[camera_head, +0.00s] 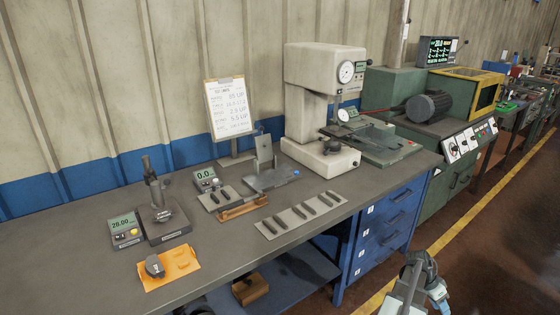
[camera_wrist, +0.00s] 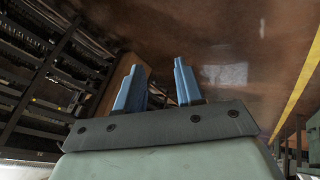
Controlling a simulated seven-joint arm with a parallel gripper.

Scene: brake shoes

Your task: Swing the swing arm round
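No part is clearly marked as the swing arm. A likely candidate is the dial gauge (camera_head: 346,114) with the red rod (camera_head: 380,110) on the grey-green fixture (camera_head: 378,146), right of the large white press (camera_head: 325,95). How it is pivoted is too small to tell. My gripper (camera_wrist: 157,78) shows two blue fingers standing apart with nothing between them. In the head view my arm (camera_head: 415,275) is at the bottom right, in front of the bench and well away from the fixture.
The grey bench (camera_head: 330,205) holds a gauge stand (camera_head: 160,212), an orange mat (camera_head: 170,268), a plate of dark shoes (camera_head: 300,213) and a clipboard (camera_head: 229,107). Blue drawers (camera_head: 385,225) stand below. A motor (camera_head: 428,106) sits to the right. The floor near my arm is clear.

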